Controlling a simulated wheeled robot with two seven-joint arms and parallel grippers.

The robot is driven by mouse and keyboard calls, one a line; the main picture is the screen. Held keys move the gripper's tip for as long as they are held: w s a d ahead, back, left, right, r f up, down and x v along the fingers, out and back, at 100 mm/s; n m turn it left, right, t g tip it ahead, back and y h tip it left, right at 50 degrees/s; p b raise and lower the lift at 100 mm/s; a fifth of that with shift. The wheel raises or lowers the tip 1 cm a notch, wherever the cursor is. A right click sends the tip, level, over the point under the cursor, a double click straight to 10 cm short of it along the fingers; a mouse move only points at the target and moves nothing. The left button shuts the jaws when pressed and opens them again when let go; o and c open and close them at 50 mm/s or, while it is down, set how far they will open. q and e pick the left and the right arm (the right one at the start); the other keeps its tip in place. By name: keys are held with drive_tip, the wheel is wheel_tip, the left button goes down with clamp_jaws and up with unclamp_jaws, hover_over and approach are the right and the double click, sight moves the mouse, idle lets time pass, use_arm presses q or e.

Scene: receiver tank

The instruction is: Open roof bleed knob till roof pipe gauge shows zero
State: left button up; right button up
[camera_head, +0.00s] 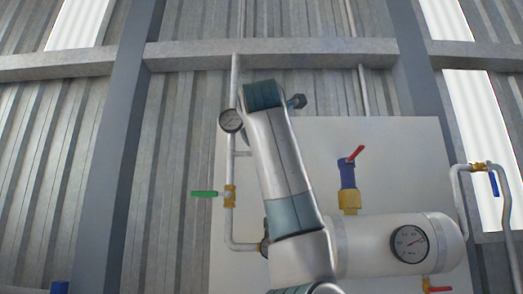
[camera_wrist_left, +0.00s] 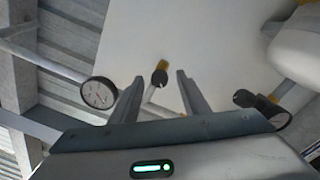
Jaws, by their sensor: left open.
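The roof pipe gauge (camera_head: 231,121) is a round white dial with a dark rim on the upper left pipe; its needle is too small to read. It also shows in the left wrist view (camera_wrist_left: 99,93). In that view a dark knob (camera_wrist_left: 159,77) with a brass piece sits on a short pipe, which I take to be the roof bleed knob. My left gripper (camera_wrist_left: 160,80) is open, with the knob appearing between its fingertips; I cannot tell whether they touch it.
A white tank (camera_head: 385,255) with a large gauge (camera_head: 410,244) is at the lower right. A red-handled valve (camera_head: 348,183) stands above it. A green-handled valve (camera_head: 229,195) is on the left pipe, and a blue-handled valve (camera_head: 493,181) at the far right. A panel (camera_head: 310,140) lies behind.

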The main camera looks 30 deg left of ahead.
use_arm(q)
drive_tip(key=b+v, duration=0.6)
drive_tip(key=v, duration=1)
drive_tip(key=shift+s+d, duration=0.1)
idle(1.2)
